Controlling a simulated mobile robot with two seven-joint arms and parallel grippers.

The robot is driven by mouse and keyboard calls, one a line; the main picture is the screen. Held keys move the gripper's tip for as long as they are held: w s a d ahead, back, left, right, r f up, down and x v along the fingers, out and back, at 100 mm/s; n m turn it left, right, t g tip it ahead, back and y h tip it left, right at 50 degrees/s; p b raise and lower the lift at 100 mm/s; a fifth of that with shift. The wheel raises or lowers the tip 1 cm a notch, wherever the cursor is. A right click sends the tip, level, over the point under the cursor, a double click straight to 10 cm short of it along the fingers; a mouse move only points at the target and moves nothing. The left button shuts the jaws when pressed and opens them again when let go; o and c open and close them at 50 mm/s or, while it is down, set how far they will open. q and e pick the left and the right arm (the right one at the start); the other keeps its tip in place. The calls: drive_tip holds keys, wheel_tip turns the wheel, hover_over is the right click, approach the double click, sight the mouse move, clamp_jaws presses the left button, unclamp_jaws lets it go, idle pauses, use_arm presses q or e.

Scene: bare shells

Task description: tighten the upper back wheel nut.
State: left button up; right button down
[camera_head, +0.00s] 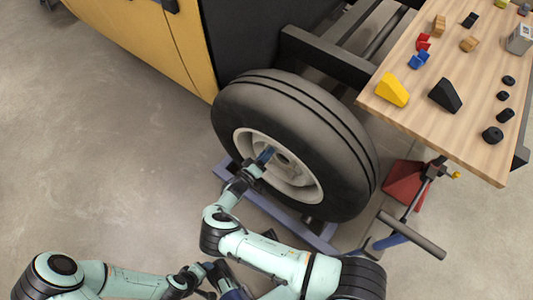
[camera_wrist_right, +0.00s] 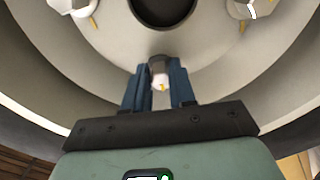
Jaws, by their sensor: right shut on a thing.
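The wheel (camera_head: 340,125) is a black tyre on a pale rim (camera_head: 300,185), standing upright beside the yellow vehicle body. My right gripper (camera_head: 265,155) reaches into the rim, left of the hub hole. In the wrist view my right gripper (camera_wrist_right: 160,88) is shut on a wheel nut (camera_wrist_right: 159,76), which has a pale end with a yellow mark. Two other pale nuts, one at upper left (camera_wrist_right: 72,5) and one at upper right (camera_wrist_right: 248,8), flank the dark hub hole (camera_wrist_right: 162,8). My left gripper (camera_head: 228,283) is low in the head view; its jaws are unclear.
A wooden table (camera_head: 455,120) at right holds a yellow wedge (camera_head: 391,89), a black wedge (camera_head: 445,95), small blocks and black round parts. A red stand (camera_head: 403,183) with a handle bar is right of the wheel. The floor at left is clear.

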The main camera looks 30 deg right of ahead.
idle(0.4)
drive_tip(key=c, duration=0.9)
unclamp_jaws()
drive_tip(key=shift+c, duration=0.2)
drive_tip(key=shift+a, duration=0.1)
drive_tip(key=v, duration=1.3)
drive_tip(key=shift+s+a, duration=0.1)
